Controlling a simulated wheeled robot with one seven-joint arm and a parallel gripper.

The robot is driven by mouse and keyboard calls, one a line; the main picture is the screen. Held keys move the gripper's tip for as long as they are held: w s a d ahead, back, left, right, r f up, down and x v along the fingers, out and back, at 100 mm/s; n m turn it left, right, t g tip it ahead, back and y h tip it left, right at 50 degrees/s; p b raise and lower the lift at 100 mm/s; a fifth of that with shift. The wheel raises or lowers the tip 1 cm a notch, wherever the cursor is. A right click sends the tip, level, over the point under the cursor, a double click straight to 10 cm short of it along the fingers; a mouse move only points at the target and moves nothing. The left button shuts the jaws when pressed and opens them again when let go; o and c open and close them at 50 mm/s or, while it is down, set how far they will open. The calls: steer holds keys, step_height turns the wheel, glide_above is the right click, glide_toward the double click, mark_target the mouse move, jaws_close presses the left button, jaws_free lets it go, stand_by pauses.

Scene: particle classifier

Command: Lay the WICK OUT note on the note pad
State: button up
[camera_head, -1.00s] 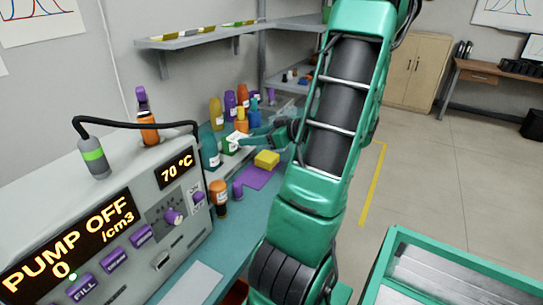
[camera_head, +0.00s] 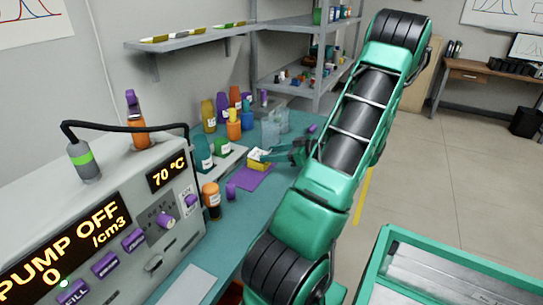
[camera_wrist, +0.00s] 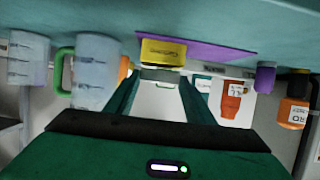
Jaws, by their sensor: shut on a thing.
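My gripper (camera_head: 285,154) is shut on a thin white note (camera_head: 262,153), seen at a steep angle. In the wrist view the note (camera_wrist: 158,77) shows between the fingertips; its writing is not readable. A yellow block (camera_head: 256,165) with dark writing lies on a purple mat (camera_head: 250,181) on the teal bench. It also shows in the wrist view (camera_wrist: 163,53), just beyond the fingertips. I cannot tell for certain whether this block is the note pad. The note overlaps the block in the head view; contact is not clear.
Coloured bottles (camera_head: 208,117) stand behind, with clear jugs (camera_head: 275,122) at the back. The pump machine (camera_head: 100,230) fills the left. A white sheet (camera_head: 190,285) lies in front.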

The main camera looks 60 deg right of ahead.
steer(key=shift+f, duration=0.35)
steer(key=shift+f, duration=0.1)
steer(key=o, duration=1)
